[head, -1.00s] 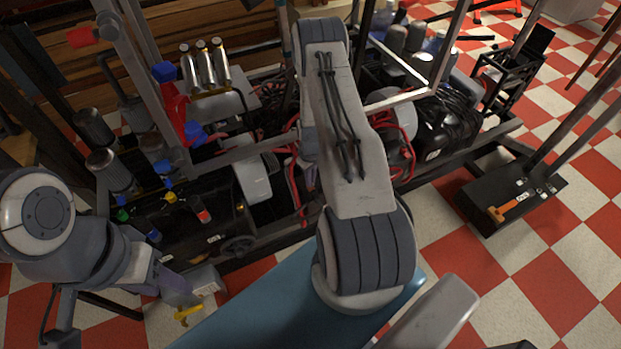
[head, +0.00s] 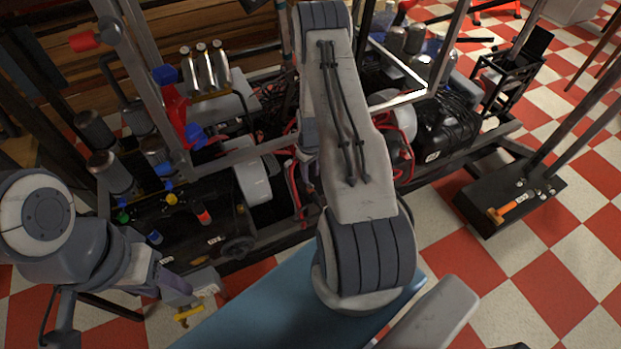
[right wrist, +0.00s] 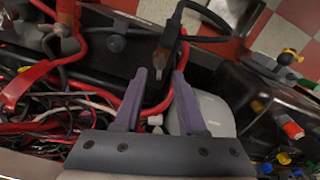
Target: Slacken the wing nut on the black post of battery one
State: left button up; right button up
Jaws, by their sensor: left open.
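My right gripper (right wrist: 160,74) shows in the right wrist view with two purple fingers apart and nothing clearly held. A black cable with a dark end (right wrist: 170,42) lies just beyond and between the fingertips; whether they touch it I cannot tell. A red-capped terminal (right wrist: 67,12) with red cable stands at the upper left. I cannot make out the wing nut, or tell which post is the black one of battery one. In the head view my right arm hides its own gripper.
Red and black cables (right wrist: 60,95) crowd the left of the right wrist view. A white rounded housing (right wrist: 208,116) is close beside the right finger. In the head view, a black tank (head: 190,235) with coloured fittings and metal frame bars hem in the work area.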

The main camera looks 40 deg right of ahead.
aim_at(310, 183)
notch_tip(310, 183, up, 6)
jog(key=shift+r+p, duration=0.15)
jog(key=shift+p, duration=0.15)
dwell(0.6)
jog(key=w+a+r+n, duration=0.2)
jog(key=w+a+r, duration=0.1)
jog(key=a+r, duration=0.9)
jog(key=s+a+r+n, duration=0.1)
jog(key=s+a+r, duration=0.35)
jog(key=a, duration=0.35)
jog(key=s+a+r+n, duration=0.1)
jog(key=s+a+r, duration=0.2)
jog(key=a+r, duration=0.3)
jog(key=s+a+r+n+y, duration=0.1)
jog(key=s+a+r+n, duration=0.2)
jog(key=s, duration=0.6)
jog(key=s+a+r, duration=0.2)
jog(key=s+a, duration=0.3)
jog(key=s, duration=0.3)
notch_tip(310, 183, up, 14)
jog(key=p, duration=1.4)
jog(key=shift+a, duration=0.15)
